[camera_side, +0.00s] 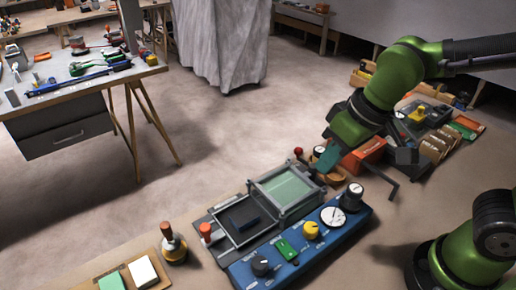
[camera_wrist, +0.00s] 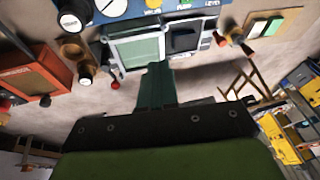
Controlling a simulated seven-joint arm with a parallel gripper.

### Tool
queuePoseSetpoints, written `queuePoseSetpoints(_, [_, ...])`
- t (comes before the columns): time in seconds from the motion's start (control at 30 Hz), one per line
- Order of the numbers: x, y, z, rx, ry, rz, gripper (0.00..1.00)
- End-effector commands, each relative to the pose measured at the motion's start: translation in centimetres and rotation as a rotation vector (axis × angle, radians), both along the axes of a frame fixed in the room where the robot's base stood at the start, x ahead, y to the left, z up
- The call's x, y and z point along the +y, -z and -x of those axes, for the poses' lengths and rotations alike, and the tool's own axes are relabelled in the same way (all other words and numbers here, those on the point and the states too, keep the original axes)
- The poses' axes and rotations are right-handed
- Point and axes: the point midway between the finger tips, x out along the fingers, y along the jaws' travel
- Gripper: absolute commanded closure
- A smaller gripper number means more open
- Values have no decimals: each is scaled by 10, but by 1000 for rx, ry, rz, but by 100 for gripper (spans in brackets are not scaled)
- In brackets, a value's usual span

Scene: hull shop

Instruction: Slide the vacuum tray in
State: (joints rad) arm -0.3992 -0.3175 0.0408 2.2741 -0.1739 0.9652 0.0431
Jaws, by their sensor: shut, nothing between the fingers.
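The unit has a blue control panel (camera_side: 300,245) with knobs and a round gauge. Behind it sits a dark open tray (camera_side: 238,227), seemingly the vacuum tray, with a dark block in it and an orange-topped handle (camera_side: 206,233) at its left end. The tray lies outside and beside a grey-framed chamber with a pale green window (camera_side: 287,188). In the wrist view the tray (camera_wrist: 187,40) is right of the chamber (camera_wrist: 132,50). My gripper (camera_side: 326,158) has teal fingers, shut and empty, above and behind the chamber's right end; the fingers also show in the wrist view (camera_wrist: 156,84).
A red-ball lever (camera_side: 298,151) stands behind the chamber, near my gripper. An orange box (camera_side: 365,156) and a bent dark rod (camera_side: 382,176) are to the right. An orange-capped bottle (camera_side: 173,243) stands left of the tray. The floor behind the unit is open.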

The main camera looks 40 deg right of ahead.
Motion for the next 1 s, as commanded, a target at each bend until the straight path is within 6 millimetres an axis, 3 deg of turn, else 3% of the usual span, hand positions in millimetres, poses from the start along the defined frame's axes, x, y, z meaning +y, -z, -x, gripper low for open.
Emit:
queuePoseSetpoints(0.03, [24,7,-5,31,-75,50,100])
queuePoseSetpoints(0.3, [146,47,-13,70,-341,335,100])
queuePoseSetpoints(0.5, [240,85,0,-31,-420,520,100])
queuePoseSetpoints(0.6, [276,96,5,-115,-393,571,100])
queuePoseSetpoints(0.7, [296,91,-7,-205,-300,581,100])
queuePoseSetpoints(0.8, [298,70,-21,-266,-195,559,100])
queuePoseSetpoints(1.0, [290,80,-29,-267,-149,559,100])
